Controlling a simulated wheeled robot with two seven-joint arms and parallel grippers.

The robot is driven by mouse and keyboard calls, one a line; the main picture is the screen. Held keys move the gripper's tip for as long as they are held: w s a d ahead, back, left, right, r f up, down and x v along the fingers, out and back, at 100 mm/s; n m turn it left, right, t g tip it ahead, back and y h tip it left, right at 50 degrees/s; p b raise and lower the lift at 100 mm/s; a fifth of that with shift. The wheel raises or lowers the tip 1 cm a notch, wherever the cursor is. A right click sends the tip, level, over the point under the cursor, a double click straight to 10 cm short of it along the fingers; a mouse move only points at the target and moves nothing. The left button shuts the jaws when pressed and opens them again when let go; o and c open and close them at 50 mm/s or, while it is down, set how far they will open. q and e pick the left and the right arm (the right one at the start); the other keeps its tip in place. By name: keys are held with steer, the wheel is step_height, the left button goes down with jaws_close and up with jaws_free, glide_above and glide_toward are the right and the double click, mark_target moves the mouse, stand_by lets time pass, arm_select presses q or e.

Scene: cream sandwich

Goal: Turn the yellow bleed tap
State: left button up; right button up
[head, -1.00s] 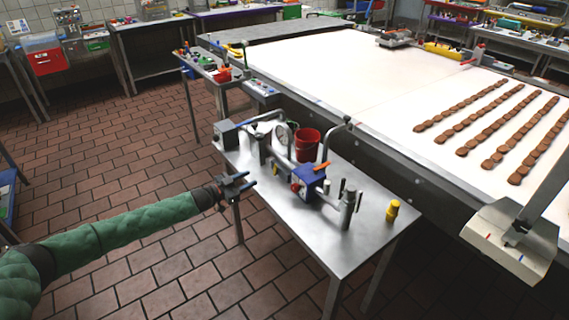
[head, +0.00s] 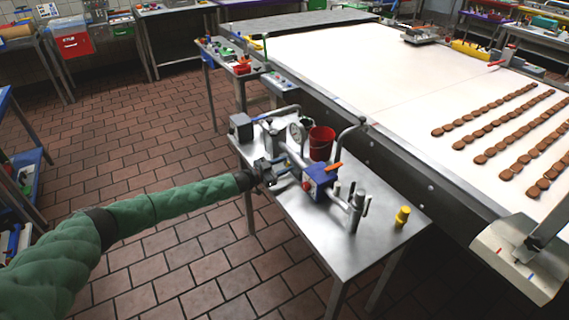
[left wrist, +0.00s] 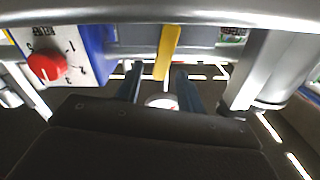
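The yellow tap lever (left wrist: 168,48) hangs down in the left wrist view, under a grey pipe. My left gripper (left wrist: 159,80) is open there, with its two dark fingers on either side of the lever's lower end; I cannot tell whether either touches it. In the head view my left gripper (head: 284,168) reaches the near side of the pipework, left of a blue control box (head: 318,180). The lever cannot be made out there. My right gripper is not in view.
The box's red dial (left wrist: 46,66) lies left of the fingers, and a thick grey pipe (left wrist: 258,72) stands right. A red bucket (head: 321,142) and a small yellow object (head: 402,216) stand on the steel table (head: 350,258). A conveyor (head: 400,105) with biscuit rows lies behind.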

arm_select(q)
steer(key=shift+w+d, duration=0.2)
steer(key=shift+d, duration=0.1)
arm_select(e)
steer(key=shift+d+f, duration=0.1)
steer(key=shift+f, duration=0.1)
arm_select(q)
jaws_close()
steer(key=shift+s+f, duration=0.1)
steer(key=shift+f, duration=0.05)
steer(key=m+b, duration=0.1)
steer(key=m, duration=0.1)
steer(key=s+m+b, duration=0.1)
steer(key=b, duration=0.1)
steer(key=d+f+m+b, duration=0.1)
steer(key=m+b, duration=0.1)
steer(key=shift+s+m, duration=0.25)
steer(key=shift+m, duration=0.05)
steer(key=shift+r, duration=0.1)
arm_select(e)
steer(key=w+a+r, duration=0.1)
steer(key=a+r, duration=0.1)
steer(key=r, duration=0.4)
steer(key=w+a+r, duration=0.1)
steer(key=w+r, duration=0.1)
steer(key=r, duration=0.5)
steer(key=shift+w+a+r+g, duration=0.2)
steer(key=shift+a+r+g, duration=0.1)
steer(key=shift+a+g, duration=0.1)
